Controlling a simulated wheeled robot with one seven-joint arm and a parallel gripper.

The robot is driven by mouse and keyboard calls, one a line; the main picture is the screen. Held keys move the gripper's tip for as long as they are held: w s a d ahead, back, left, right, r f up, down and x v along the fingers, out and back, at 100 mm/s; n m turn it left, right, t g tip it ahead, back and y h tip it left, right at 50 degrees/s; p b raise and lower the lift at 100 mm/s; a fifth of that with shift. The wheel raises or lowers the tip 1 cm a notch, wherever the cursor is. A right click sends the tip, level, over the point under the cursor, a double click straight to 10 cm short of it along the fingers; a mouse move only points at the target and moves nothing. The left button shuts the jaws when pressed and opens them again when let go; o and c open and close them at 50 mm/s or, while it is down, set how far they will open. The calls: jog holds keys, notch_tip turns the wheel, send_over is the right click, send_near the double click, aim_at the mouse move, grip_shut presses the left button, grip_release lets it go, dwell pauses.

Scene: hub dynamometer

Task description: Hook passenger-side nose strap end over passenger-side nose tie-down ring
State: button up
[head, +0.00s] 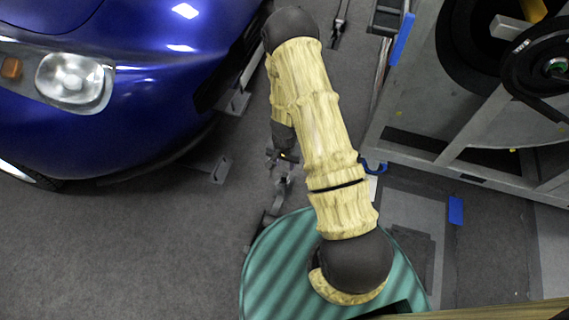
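My arm rises from the bottom of the head view and bends back down at its elbow. My gripper (283,157) is low over the floor, right of the blue car (130,105). It is small and dark, partly behind my own arm, and I cannot tell whether its fingers are open or hold anything. Grey metal floor fittings (208,168) lie beside the car's nose, and more metal pieces (281,188) are just below my gripper. I cannot pick out the strap end or the tie-down ring among them.
A large grey dynamometer frame (420,110) with dark wheels stands at the right. A curved blue piece (375,168) shows at its lower left corner, right of my arm. A blue patch (456,210) lies on the floor. Bare carpet (130,240) fills the lower left.

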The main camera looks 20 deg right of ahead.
aim_at(285, 174)
notch_tip(285, 174, down, 5)
jog(key=b, duration=0.5)
jog(key=shift+f, duration=0.1)
jog(key=shift+f+b, duration=1.05)
jog(key=shift+f, duration=0.85)
grip_shut()
jog(key=shift+r+p, duration=0.65)
jog(key=shift+p, duration=0.15)
dwell(0.6)
jog(key=shift+r+p, duration=2)
jog(key=shift+p, duration=0.05)
